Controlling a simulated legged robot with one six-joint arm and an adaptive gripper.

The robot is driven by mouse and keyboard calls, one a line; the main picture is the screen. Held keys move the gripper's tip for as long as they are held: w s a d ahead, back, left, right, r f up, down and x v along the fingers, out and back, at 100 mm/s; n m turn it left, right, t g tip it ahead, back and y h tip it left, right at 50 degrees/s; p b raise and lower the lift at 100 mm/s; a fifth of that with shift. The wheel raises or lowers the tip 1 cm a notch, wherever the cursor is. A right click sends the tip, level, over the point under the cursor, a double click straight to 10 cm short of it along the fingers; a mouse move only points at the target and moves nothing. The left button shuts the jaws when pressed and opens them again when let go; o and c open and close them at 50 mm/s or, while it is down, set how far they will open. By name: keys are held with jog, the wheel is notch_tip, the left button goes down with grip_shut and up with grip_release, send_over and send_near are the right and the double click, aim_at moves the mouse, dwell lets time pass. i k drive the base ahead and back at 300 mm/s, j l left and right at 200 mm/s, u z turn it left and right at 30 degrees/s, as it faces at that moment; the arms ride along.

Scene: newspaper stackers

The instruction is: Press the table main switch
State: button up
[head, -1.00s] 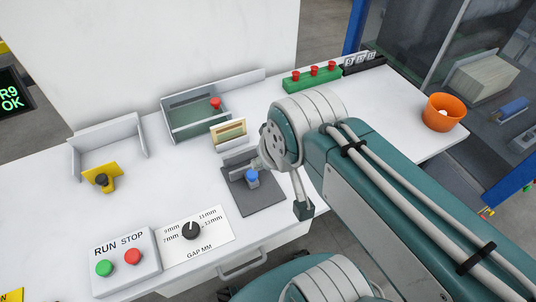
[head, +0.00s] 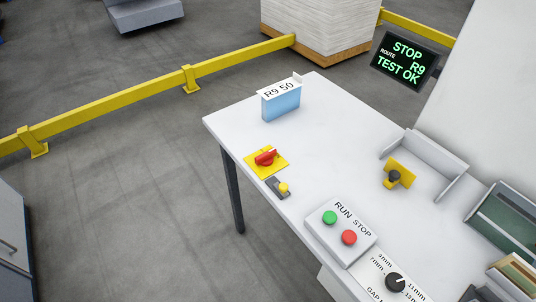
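A red rotary handle on a yellow plate (head: 266,158), which looks like the table main switch, sits near the left edge of the white table (head: 310,150). Just below it is a small dark grey base with a yellow knob or button (head: 282,188). I cannot tell for certain which of the two is the main switch. My arm and gripper are not in the head view now.
A panel marked RUN STOP (head: 342,230) has a green and a red button. A black GAP dial (head: 395,282) is below it. A blue block labelled R9 50 (head: 281,102) stands at the far corner. A screen (head: 405,60) reads STOP, ROUTE R9, TEST OK. Floor left of the table is clear up to a yellow rail (head: 190,78).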

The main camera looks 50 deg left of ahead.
aim_at(266, 159)
jog(key=u, duration=2.1)
jog(key=i+j+z, duration=0.35)
jog(key=j, duration=0.25)
jog(key=i+j+z, duration=0.4)
jog(key=j, duration=0.3)
jog(key=i+j+z, duration=0.15)
jog(key=j, duration=0.25)
jog(key=i+j+z, duration=0.2)
jog(key=j, duration=0.2)
jog(key=k, duration=0.05)
